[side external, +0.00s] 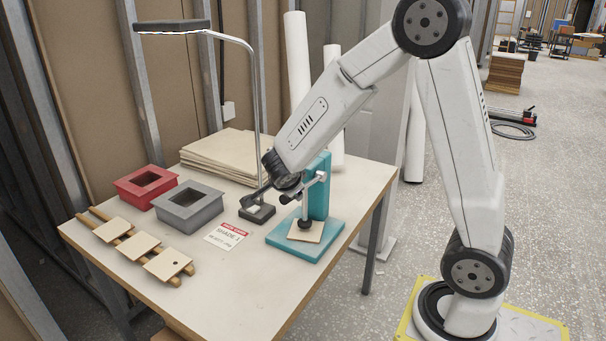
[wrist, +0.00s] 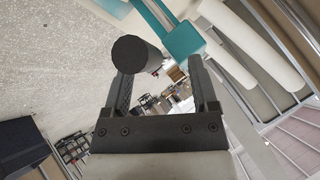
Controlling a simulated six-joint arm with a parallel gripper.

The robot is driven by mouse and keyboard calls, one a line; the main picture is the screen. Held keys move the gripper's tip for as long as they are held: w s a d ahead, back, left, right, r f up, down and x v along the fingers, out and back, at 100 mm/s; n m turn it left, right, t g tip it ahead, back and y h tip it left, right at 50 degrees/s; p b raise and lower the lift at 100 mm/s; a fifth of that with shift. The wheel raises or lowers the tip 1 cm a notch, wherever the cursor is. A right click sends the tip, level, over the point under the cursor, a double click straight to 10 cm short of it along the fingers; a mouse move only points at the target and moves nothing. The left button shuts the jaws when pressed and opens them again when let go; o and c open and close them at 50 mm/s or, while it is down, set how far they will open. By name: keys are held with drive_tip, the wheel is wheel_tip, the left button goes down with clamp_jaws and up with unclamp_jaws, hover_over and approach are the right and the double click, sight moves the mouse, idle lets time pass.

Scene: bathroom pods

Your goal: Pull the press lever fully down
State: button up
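The teal press (side external: 319,192) stands near the table's right edge, with a wooden tile (side external: 308,231) on its base under the black press foot (side external: 304,224). Its press lever (side external: 311,183) is a thin metal rod that slopes down to the left and ends in a black grip (side external: 285,199). My gripper (side external: 265,194) is beside this end of the lever. In the wrist view my gripper (wrist: 162,68) has its fingers apart. The black round grip (wrist: 135,55) shows near the left fingertip and overlaps it; whether they touch, I cannot tell.
A desk lamp (side external: 254,100) stands close behind my gripper. A red tray (side external: 125,191), a grey tray (side external: 165,216), a printed card (side external: 225,237) and a rack of wooden tiles (side external: 138,246) lie to the left. Stacked boards (side external: 215,157) lie at the back.

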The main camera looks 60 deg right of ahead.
drive_tip(key=v, duration=0.7)
drive_tip(key=shift+s+a+r, duration=0.15)
drive_tip(key=shift+a+r, duration=0.1)
drive_tip(key=shift+a, duration=0.05)
drive_tip(key=shift+f, duration=0.1)
idle(0.5)
drive_tip(key=s+a+f+n+y, duration=0.4)
drive_tip(key=s+n, duration=0.1)
drive_tip(key=n, duration=0.6)
drive_tip(key=s+a+f+n+g+y, duration=0.1)
drive_tip(key=s+a+f+n+y, duration=0.3)
drive_tip(key=n, duration=0.7)
drive_tip(key=shift+s+a+f, duration=0.3)
drive_tip(key=shift+s+f, duration=0.1)
drive_tip(key=shift+f, duration=0.4)
